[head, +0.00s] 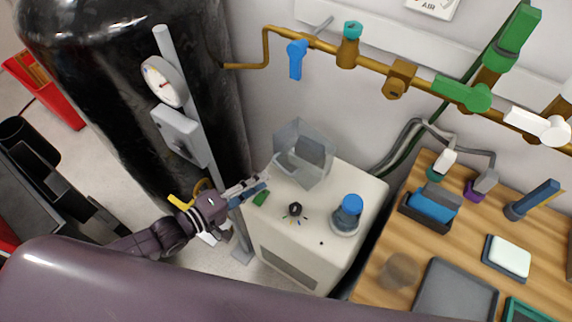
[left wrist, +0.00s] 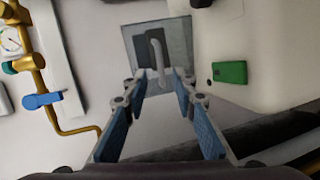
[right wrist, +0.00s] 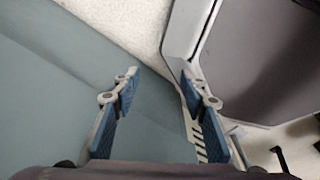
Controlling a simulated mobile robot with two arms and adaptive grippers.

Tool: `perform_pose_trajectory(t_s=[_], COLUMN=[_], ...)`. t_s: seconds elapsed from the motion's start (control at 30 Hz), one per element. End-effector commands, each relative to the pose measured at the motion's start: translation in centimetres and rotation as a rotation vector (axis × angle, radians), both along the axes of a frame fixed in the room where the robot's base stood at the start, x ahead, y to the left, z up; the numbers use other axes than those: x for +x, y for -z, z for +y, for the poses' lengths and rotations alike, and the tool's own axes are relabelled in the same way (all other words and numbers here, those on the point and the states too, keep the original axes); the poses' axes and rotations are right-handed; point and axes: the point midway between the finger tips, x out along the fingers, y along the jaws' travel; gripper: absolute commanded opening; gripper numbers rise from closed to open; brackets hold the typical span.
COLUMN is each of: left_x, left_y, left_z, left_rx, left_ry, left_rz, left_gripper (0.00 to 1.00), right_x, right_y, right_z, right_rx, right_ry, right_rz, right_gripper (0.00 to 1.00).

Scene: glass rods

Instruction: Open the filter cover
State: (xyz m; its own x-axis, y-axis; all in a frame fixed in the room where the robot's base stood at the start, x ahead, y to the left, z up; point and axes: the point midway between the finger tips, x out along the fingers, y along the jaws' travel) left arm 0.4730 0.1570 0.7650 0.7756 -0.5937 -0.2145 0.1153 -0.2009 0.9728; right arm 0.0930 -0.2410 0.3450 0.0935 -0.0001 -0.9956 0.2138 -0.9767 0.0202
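The filter cover (head: 303,148) is a clear, boxy lid at the back of a white machine (head: 318,210). In the left wrist view the cover (left wrist: 180,32) appears as a see-through grey panel with a pale curved handle (left wrist: 157,58). My left gripper (head: 264,180) is at the left edge of the machine, just short of the cover. In its own view the left gripper (left wrist: 158,85) is open and empty, with the handle just beyond and between its fingertips. My right gripper (right wrist: 155,85) is open and empty, away from the machine; the head view does not show it.
A green button (head: 260,198), a black knob (head: 295,210) and a blue-capped bottle (head: 348,213) are on the machine's top. A black tank (head: 110,80) and gauge post (head: 190,95) stand left. Brass piping (head: 370,65) runs above. A wooden table (head: 440,250) is at right.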

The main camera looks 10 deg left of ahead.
Motion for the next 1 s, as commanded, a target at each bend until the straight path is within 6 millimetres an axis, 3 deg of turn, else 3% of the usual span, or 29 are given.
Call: perform_pose_trajectory(t_s=[0.17, 0.6, 1.0], left_x=[0.4, 5.3, 6.0], left_y=[0.1, 1.5, 1.8], left_z=[0.0, -3.7, -4.3], left_rx=[-0.076, -0.073, -0.071], left_ry=[-0.026, -0.026, -0.024], left_rz=[0.058, 0.055, 0.057], left_gripper=[0.26, 0.26, 0.26], right_x=[-0.1, -0.6, -0.5], right_y=[-0.1, -0.3, -0.3], right_z=[0.1, 1.3, 0.5], right_rx=[0.002, 0.015, 0.005], right_ry=[0.001, 0.003, 0.0], right_rz=[0.0, 0.007, 0.006], right_gripper=[0.4, 0.4, 0.4])
